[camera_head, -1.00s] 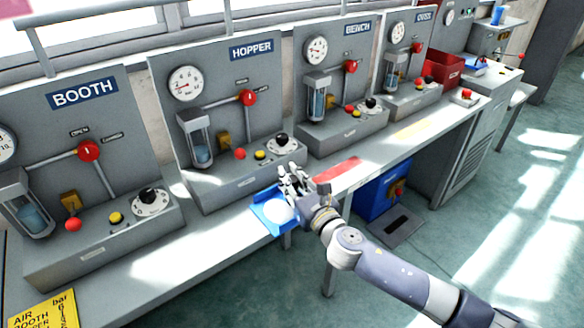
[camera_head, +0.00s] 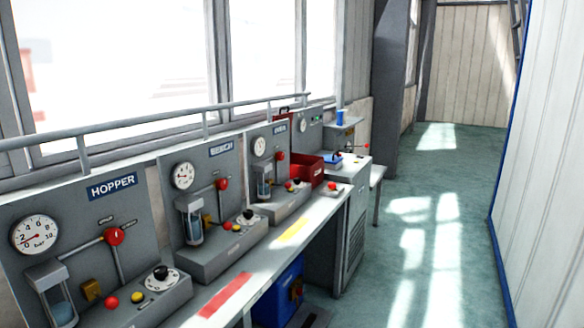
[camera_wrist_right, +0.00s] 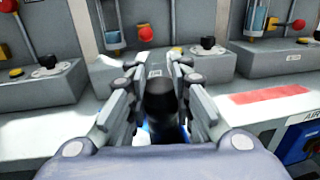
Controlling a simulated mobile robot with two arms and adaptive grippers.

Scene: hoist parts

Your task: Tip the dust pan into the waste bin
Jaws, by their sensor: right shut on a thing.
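My right gripper (camera_wrist_right: 160,72) shows in the right wrist view, its fingers closed around a dark, rounded handle. A little blue of the dust pan (camera_wrist_right: 181,132) shows beyond and below the handle; most of the pan is hidden by my gripper. The gripper is in front of the bench edge, facing the panels. Neither gripper nor the pan shows in the head view. I cannot make out a waste bin for certain in either view.
A long bench (camera_head: 262,262) carries gauge panels, including the HOPPER panel (camera_head: 75,205), and a red open box (camera_head: 306,168). A blue unit (camera_head: 278,292) stands under the bench. A grey cabinet (camera_head: 347,235) stands farther along. The green floor (camera_head: 415,255) to the right is clear.

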